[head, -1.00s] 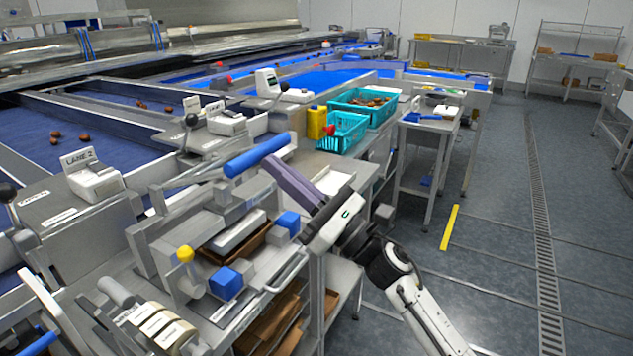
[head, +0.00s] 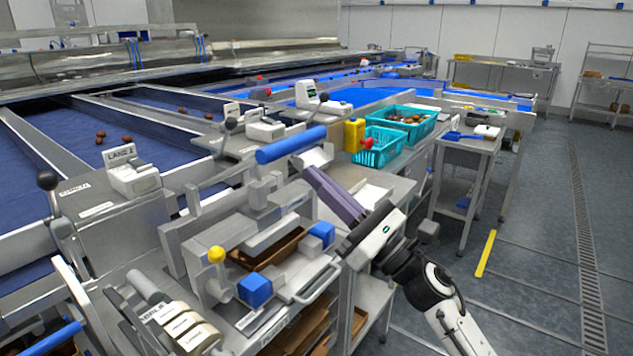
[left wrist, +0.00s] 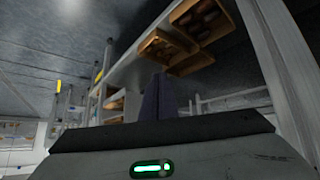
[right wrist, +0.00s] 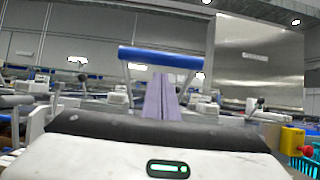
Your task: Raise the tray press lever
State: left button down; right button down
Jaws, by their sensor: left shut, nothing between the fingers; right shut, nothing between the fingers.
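The tray press (head: 205,245) stands at front centre in the head view. Its lever has a thick blue handle bar (head: 291,145) held above and behind the press body. The bar also spans the right wrist view (right wrist: 157,56). A brown tray (head: 262,256) sits in the press between blue blocks. My right gripper (head: 308,171) is shut and empty, its purple fingers pointing up toward the bar from just below it; contact cannot be told. My left gripper is outside the head view. In the left wrist view its fingers (left wrist: 160,78) are shut and empty, near a shelf.
Label rolls (head: 180,325) lie front left, and a yellow knob (head: 216,254) sticks up on the press. Brown trays (left wrist: 196,62) rest on the shelf near my left gripper. Open floor lies right.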

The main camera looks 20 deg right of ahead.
jog(key=r+b+v, duration=0.1)
jog(key=v, duration=0.9)
jog(key=shift+s+d+b, duration=0.35)
jog(key=shift+s+b, duration=0.05)
jog(key=s+f+m+g+h, duration=0.3)
jog(key=f+m+h, duration=0.8)
jog(key=f+m, duration=1.65)
jog(key=s+a+f+m+g, duration=0.4)
jog(key=s+a+f+m, duration=0.1)
jog(key=s+f, duration=0.3)
jog(key=s+a+f+m+g, duration=0.4)
jog(key=s+f+m, duration=0.3)
jog(key=s+f, duration=0.2)
jog(key=shift+s+a+f+m+g+y+p, duration=0.35)
jog(key=shift+a+f+g+y, duration=0.1)
jog(key=shift+a, duration=0.2)
jog(key=shift+w, duration=0.1)
